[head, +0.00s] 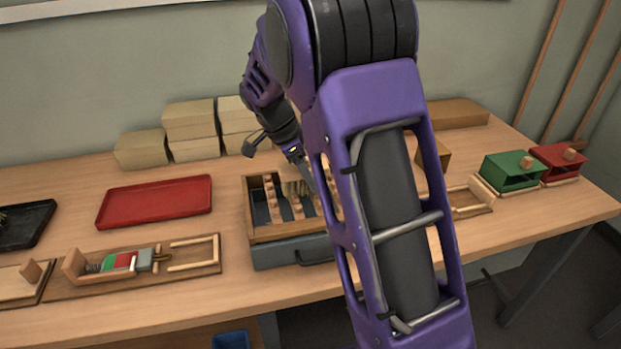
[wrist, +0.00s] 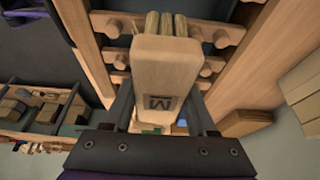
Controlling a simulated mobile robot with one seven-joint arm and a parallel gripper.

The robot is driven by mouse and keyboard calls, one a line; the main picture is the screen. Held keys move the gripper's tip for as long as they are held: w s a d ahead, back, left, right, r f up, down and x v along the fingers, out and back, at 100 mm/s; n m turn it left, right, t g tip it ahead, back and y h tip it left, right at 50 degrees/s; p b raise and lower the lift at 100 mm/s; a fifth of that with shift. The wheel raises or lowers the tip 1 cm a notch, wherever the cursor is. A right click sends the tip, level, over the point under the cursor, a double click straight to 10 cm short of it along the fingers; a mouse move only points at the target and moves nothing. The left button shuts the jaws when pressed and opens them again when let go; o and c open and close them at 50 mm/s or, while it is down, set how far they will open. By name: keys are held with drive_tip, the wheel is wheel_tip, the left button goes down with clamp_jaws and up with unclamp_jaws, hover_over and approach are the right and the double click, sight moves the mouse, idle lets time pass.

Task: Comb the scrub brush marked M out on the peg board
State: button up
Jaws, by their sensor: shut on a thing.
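The scrub brush (wrist: 165,68) is a pale wooden block with a dark M on its face, seen large in the wrist view. My gripper (wrist: 160,108) is shut on it, one dark finger on each side. Its tan bristles (wrist: 167,24) point to the peg rows. The peg board (head: 262,234) is a wooden frame with rows of round pegs on a grey base in the head view. In the wrist view the bristles are at a peg row (wrist: 108,24); I cannot tell how deep they reach. My forearm hides the board's right part in the head view.
Tan blocks (head: 190,130) stand behind. Green (head: 510,170) and red (head: 558,162) boxes stand at right. Bare table lies around the red tray.

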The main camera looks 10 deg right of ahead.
drive_tip(key=shift+w+p, duration=0.75)
drive_tip(key=shift+w, duration=1.45)
drive_tip(key=shift+s+r+b, duration=0.1)
drive_tip(key=shift+s+b, duration=0.9)
drive_tip(key=shift+s, duration=1)
drive_tip(key=shift+w+p, duration=0.4)
drive_tip(key=shift+p, duration=0.25)
drive_tip(key=shift+w+f+p, duration=0.15)
drive_tip(key=shift+w+p, duration=0.1)
drive_tip(key=shift+w, duration=0.55)
drive_tip(key=shift+w+f+p, duration=0.1)
drive_tip(key=shift+w+p, duration=0.1)
drive_tip(key=shift+w, duration=0.55)
drive_tip(key=shift+s+b, duration=1.15)
drive_tip(key=shift+s, duration=1.35)
drive_tip(key=shift+s+r, duration=0.15)
drive_tip(key=shift+s, duration=0.55)
drive_tip(key=shift+s+r, duration=0.1)
drive_tip(key=shift+s, duration=0.6)
